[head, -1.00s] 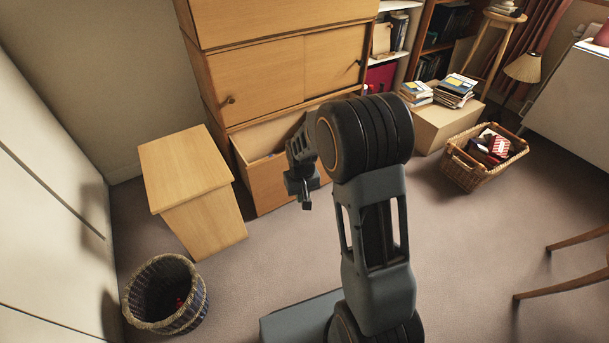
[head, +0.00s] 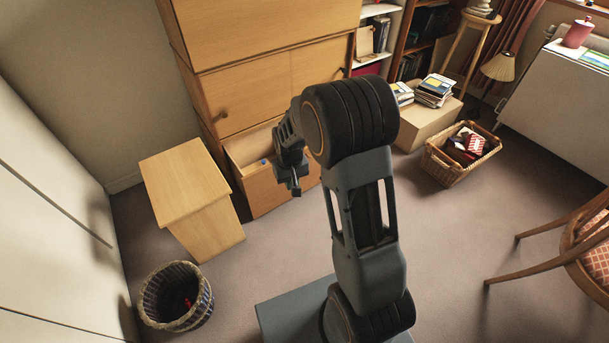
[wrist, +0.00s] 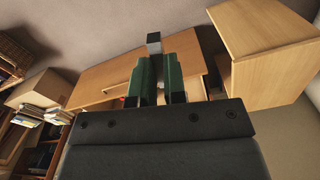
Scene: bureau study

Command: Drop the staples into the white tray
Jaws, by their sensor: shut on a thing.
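My gripper (head: 294,188) hangs in front of the open drawer of the wooden bureau in the head view. In the wrist view my gripper (wrist: 155,60) has its two green-faced fingers close together. They are shut on a small grey and dark block, the staples (wrist: 153,42), which sticks out past the fingertips. In the head view the staples are too small and dark to tell from the gripper. I cannot make out a white tray in either view.
The open drawer (head: 268,196) holds a small blue thing (head: 264,161). A small wooden cabinet (head: 190,190) and a wastebasket (head: 176,296) stand at left. A wicker basket (head: 455,176), a box with books (head: 428,130) and a chair (head: 570,240) are at right. The carpet between is clear.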

